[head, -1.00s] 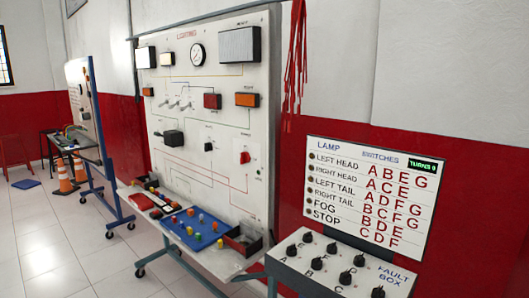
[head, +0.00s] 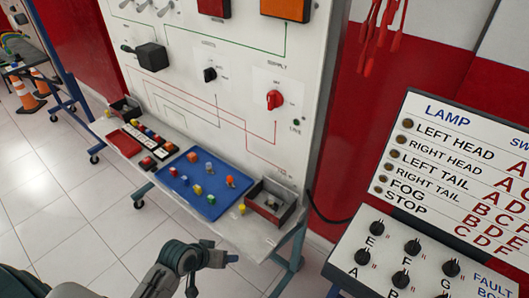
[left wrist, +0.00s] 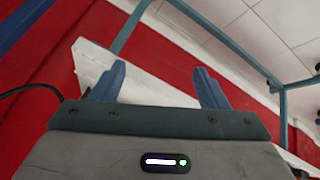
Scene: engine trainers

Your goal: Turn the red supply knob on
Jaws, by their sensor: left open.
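The red supply knob (head: 274,100) is on the white lighting panel (head: 230,110), right of its middle in the head view, under a "SUPPLY" label. Its handle looks roughly upright; the marks around it are too small to read. A small dark "LIVE" lamp (head: 296,122) sits below and right of it. My left gripper (left wrist: 158,82) is open and empty in the left wrist view, its two blue fingers well apart. My left arm shows at the bottom of the head view, well below the knob and apart from it. My right gripper is not in view.
A shelf below the panel holds a blue tray (head: 218,212) of coloured pieces and an open box (head: 270,202). A black knob (head: 210,74) and a black lever box (head: 150,56) are left of the red knob. A fault box (head: 400,262) with several black knobs stands right.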

